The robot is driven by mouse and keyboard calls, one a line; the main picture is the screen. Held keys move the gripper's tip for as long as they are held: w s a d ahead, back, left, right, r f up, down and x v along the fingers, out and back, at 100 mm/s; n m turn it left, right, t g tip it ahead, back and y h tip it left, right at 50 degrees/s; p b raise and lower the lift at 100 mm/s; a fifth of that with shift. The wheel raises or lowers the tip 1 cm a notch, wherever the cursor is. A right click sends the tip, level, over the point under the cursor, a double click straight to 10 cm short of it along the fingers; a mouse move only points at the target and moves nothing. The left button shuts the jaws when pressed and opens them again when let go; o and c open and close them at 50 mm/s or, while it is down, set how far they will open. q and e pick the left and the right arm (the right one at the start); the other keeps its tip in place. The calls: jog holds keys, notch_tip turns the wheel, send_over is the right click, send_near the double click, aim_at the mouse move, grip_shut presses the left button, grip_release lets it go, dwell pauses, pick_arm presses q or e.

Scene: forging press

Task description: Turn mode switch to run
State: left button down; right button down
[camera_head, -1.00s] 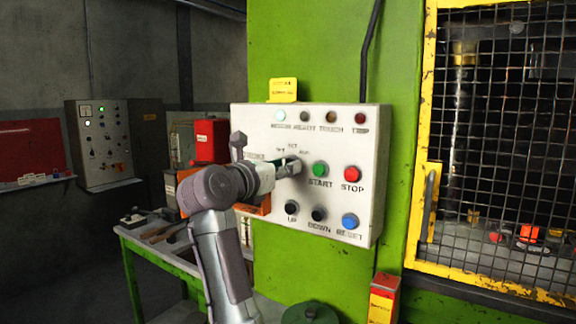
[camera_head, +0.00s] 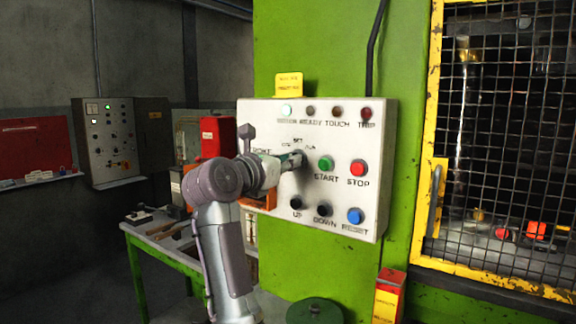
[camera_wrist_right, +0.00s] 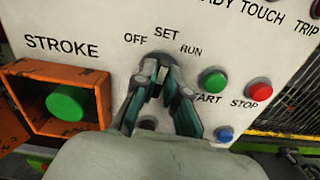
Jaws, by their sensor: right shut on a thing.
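The mode switch (camera_head: 302,158) is a dark knob on the white control panel (camera_head: 340,112), below the labels OFF, SET and RUN. It also shows in the right wrist view (camera_wrist_right: 150,68), where the fingertips partly cover it, so I cannot tell which label it points to. My right gripper (camera_head: 292,161) reaches in from the left, shut on the switch. In the right wrist view its two green-grey fingers (camera_wrist_right: 158,84) sit on either side of the knob. My left gripper is not in view.
Green START (camera_wrist_right: 212,80) and red STOP (camera_wrist_right: 259,90) buttons sit close to the right of the switch. The orange-framed green STROKE button (camera_wrist_right: 68,103) is on the left. A yellow mesh guard (camera_head: 500,150) stands right of the panel; a green workbench (camera_head: 165,255) is at left.

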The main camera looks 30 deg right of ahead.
aim_at(300, 112)
jog(key=shift+s+m+b, duration=0.1)
jog(key=shift+m+b, duration=2.5)
jog(key=shift+m, duration=1.3)
jog(key=shift+d, duration=0.1)
jog(key=c, duration=1.2)
grip_release()
jog(key=shift+f, duration=0.1)
notch_tip(300, 112, up, 10)
jog(key=shift+d+r, duration=0.1)
